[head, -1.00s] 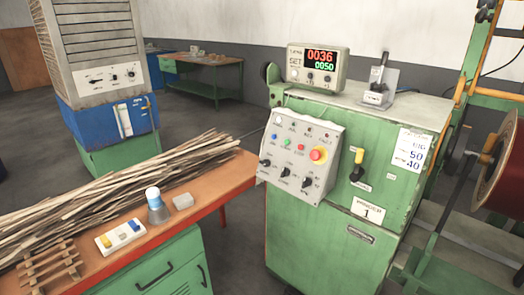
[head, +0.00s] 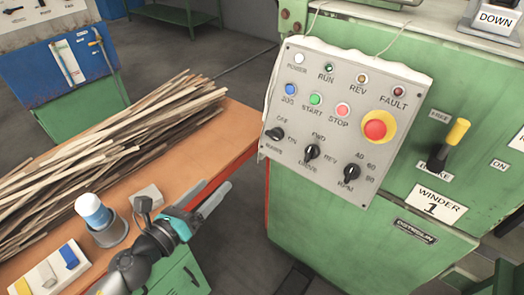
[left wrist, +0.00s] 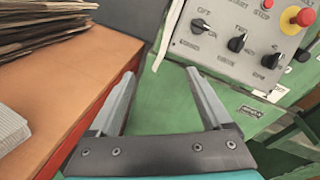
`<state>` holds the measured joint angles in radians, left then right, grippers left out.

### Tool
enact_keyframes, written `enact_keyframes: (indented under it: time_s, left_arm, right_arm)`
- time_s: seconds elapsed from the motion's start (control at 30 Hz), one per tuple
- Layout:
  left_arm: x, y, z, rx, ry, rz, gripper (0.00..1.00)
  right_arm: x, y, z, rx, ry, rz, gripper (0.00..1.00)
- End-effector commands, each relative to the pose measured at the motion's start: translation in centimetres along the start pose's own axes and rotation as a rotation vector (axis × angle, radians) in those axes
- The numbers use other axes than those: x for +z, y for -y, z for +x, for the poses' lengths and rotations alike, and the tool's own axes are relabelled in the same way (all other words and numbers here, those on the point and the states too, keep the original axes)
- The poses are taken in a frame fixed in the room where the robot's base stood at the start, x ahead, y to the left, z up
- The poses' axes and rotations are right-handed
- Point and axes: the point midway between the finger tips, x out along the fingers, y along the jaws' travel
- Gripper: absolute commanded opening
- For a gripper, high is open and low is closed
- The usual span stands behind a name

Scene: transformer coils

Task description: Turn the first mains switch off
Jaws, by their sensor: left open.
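The mains switch (head: 275,133) is a black rotary knob at the lower left of the grey control panel (head: 350,205), with OFF and ON marked around it. Which mark its pointer faces is hard to tell. The panel is on a green machine whose plate (head: 436,203) reads WINDER 1. The switch also shows in the left wrist view (left wrist: 199,26), ahead and right of the fingers. My left gripper (head: 214,191) is open and empty, below and left of the switch and apart from it. My right gripper is not in view.
More knobs (head: 312,152) and a red emergency button (head: 376,129) share the panel. A yellow-handled brake lever (head: 452,143) is to the right.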

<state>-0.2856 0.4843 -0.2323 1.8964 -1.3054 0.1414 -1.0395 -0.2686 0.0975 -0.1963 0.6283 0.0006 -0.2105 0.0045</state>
Motion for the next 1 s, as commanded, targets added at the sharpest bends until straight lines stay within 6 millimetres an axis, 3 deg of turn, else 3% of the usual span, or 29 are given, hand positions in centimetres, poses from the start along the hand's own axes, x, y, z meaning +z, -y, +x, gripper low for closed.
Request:
enact_keyframes:
  time_s: [0.1,0.2,0.47,0.67,1.0]
  left_arm:
    - [1.9,3.2,0.0,-0.097,0.035,0.246,0.82]
    - [2.9,4.9,-0.2,-0.138,0.057,0.373,0.82]
    - [3.8,6.0,0.9,-0.157,0.073,0.441,0.82]
    - [4.0,6.6,3.9,-0.157,0.074,0.437,0.82]
    - [4.0,7.6,9.9,-0.157,0.073,0.435,0.82]
  right_arm:
    - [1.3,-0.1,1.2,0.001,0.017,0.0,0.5]
    - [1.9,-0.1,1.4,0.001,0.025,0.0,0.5]
    - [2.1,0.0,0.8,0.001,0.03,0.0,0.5]
    - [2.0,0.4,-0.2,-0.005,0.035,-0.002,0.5]
    - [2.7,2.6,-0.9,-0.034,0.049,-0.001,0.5]
